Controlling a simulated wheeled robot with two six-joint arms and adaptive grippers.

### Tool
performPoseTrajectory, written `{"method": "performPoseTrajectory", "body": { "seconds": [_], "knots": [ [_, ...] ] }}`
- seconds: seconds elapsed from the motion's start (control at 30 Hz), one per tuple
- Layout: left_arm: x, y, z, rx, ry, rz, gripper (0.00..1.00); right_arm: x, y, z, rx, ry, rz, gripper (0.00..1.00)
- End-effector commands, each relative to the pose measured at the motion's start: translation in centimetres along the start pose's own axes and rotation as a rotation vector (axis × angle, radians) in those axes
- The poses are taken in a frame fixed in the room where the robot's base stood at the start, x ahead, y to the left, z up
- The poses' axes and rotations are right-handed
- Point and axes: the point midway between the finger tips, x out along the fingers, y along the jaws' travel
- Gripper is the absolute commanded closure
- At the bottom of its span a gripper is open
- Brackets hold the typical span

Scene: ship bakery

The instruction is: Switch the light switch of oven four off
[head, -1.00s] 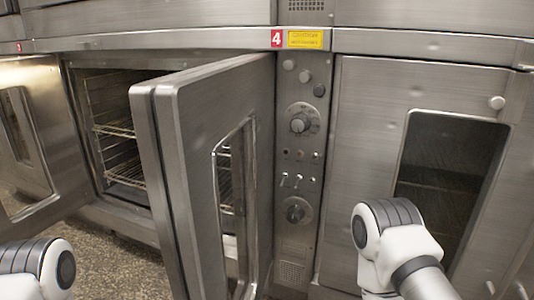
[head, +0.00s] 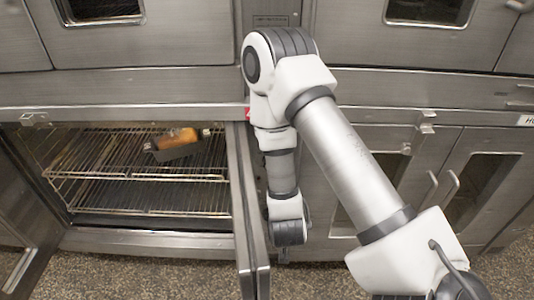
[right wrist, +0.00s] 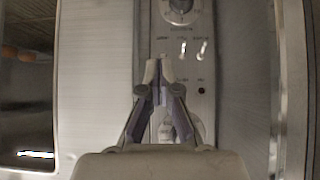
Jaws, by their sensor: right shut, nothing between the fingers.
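Oven four's control panel (right wrist: 205,75) fills the middle of the right wrist view. Two small pale toggle switches (right wrist: 193,50) stand side by side below the upper dial (right wrist: 180,10). Their labels are too blurred to read, so I cannot tell which is the light switch. My right gripper (right wrist: 157,68) is shut and empty, its tips just below and left of the switches. I cannot tell whether it touches the panel. In the head view my right arm hides the panel and the gripper; only a sliver of the red number label (head: 248,113) shows. My left gripper is out of view.
The open oven door (head: 243,210) stands edge-on just left of my right arm. Inside the oven, a loaf in a dark tin (head: 180,150) sits on a wire rack (head: 130,175). Another closed oven with door handles (head: 440,190) is at the right.

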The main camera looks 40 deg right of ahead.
Motion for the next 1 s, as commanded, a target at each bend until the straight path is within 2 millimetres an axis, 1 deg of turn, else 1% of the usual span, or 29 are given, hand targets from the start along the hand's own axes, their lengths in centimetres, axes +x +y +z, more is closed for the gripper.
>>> {"method": "performPoseTrajectory", "body": {
  "seconds": [0.03,0.13,0.2,0.27,0.6,0.67,0.77,0.87,1.0],
  "knots": [
    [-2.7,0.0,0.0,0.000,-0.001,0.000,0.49,-1.9,0.0,-2.4,0.009,0.007,-0.003,1.00],
    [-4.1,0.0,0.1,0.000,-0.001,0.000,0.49,-3.0,-0.2,-4.1,0.018,0.017,-0.009,1.00],
    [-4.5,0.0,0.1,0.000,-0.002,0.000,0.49,-3.4,-0.3,-4.7,0.022,0.022,-0.011,1.00],
    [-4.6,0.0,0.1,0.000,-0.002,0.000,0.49,-3.5,-0.3,-4.8,0.023,0.024,-0.013,1.00],
    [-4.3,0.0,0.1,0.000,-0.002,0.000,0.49,-3.2,-0.4,-4.7,0.023,0.024,-0.013,1.00],
    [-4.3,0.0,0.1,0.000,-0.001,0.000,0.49,-2.9,-0.4,-4.6,0.024,0.024,-0.013,1.00],
    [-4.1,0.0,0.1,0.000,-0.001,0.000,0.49,-1.8,-0.4,-4.6,0.026,0.023,-0.012,1.00],
    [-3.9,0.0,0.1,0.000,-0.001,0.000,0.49,0.1,-0.4,-4.6,0.026,0.024,-0.012,1.00],
    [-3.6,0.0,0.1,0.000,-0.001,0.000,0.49,3.0,-0.4,-4.7,0.026,0.025,-0.012,1.00]
  ]
}}
